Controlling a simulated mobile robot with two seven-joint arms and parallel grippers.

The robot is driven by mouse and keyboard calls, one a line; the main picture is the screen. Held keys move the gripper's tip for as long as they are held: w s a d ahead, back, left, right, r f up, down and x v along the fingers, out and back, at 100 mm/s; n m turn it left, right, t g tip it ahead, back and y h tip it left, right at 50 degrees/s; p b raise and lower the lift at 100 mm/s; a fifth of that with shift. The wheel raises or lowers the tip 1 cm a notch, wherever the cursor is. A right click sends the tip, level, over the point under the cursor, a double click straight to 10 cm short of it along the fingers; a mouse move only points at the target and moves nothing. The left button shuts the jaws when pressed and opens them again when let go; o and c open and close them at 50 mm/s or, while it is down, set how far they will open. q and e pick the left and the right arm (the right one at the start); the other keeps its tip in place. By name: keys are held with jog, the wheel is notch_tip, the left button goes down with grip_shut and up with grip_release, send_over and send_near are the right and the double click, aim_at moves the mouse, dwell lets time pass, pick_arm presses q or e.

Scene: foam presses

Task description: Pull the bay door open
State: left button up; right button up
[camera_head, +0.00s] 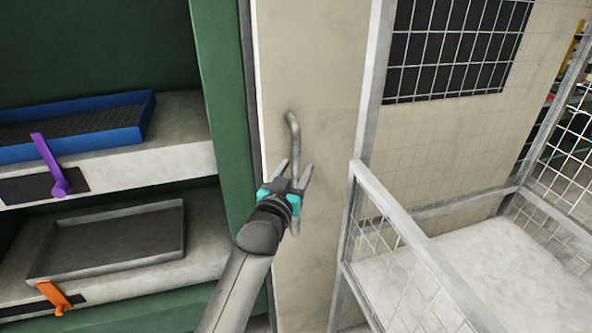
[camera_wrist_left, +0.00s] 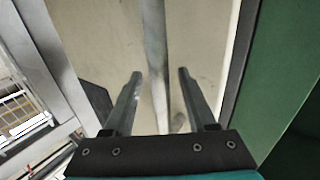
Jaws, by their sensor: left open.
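The bay door (camera_head: 315,60) is a beige panel in the middle of the head view, beside a green frame. Its handle (camera_head: 294,132) is a grey vertical bar with bent ends. My left gripper (camera_head: 292,172) is at the lower part of the handle, with its fingers open on either side of the bar. In the left wrist view, the handle bar (camera_wrist_left: 155,50) runs down between the two open fingers (camera_wrist_left: 160,75), with a gap visible on each side. The gripper covers part of the bar in the head view. My right gripper is not in view.
Left of the door, a green press holds a blue tray (camera_head: 141,131) with a purple lever (camera_head: 48,163) and a grey tray (camera_head: 110,267) with an orange lever (camera_head: 54,296). A wire-mesh cage with a metal rail (camera_head: 412,252) stands close on the right.

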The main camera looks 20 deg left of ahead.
pick_arm(q)
jog(key=shift+w, duration=0.25)
jog(key=shift+c, duration=0.2)
grip_shut()
dwell(1.1)
